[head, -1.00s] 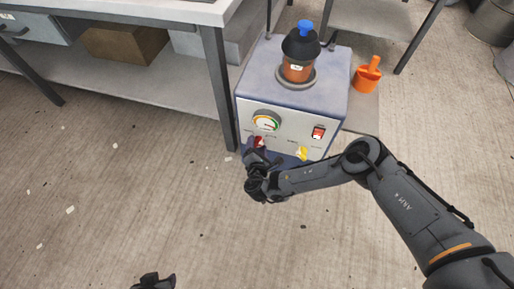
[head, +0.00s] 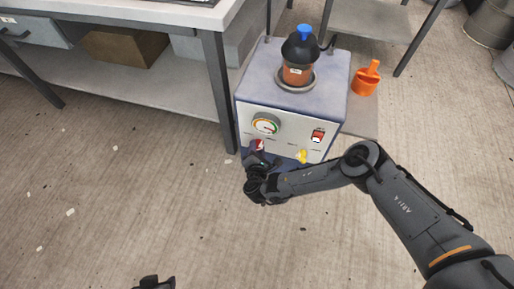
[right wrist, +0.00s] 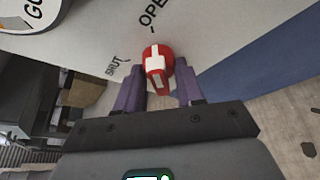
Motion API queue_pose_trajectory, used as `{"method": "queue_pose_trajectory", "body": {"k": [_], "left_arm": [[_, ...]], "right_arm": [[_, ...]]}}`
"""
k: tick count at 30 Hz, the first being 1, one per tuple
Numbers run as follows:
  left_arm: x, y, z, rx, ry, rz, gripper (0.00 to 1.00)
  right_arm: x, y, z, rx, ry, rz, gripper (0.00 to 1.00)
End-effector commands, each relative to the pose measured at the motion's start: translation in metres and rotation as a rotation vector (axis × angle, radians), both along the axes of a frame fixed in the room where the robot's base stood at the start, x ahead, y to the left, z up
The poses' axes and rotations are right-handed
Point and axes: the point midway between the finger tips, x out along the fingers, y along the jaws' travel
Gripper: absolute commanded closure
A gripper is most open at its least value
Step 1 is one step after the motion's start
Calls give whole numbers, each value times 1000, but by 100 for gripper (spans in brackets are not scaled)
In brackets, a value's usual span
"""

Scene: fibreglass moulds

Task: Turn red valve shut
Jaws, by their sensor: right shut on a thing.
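The red valve (head: 259,145) is on the lower left of the machine's front panel, below the gauge. In the right wrist view the valve (right wrist: 156,57) is a red knob with a white stripe. The panel words OPEN and SHUT stand beside it; I cannot tell exactly where the stripe points. My right gripper (head: 257,158) is at the valve, its two purple-grey fingers on either side of the knob, shut on it. The fingertips are partly hidden in the head view. Only a dark tip of my left gripper (head: 154,283) shows at the bottom edge, away from the machine.
The machine (head: 255,85) carries a dark-capped orange vessel (head: 298,70), a gauge (head: 265,124), a red switch (head: 318,134) and a yellow valve (head: 302,156). A workbench (head: 150,15) is at left. Floor in front is clear.

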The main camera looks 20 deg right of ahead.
Motion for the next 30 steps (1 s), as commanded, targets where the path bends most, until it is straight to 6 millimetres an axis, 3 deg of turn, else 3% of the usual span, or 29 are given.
{"method": "queue_pose_trajectory", "body": {"k": [15,30], "left_arm": [[0,-1,48,-5,0,4,57],[0,-3,52,-11,0,8,57]], "right_arm": [[0,1,4,-311,237,-1,93],[1,2,-1,-689,523,-1,93]]}}
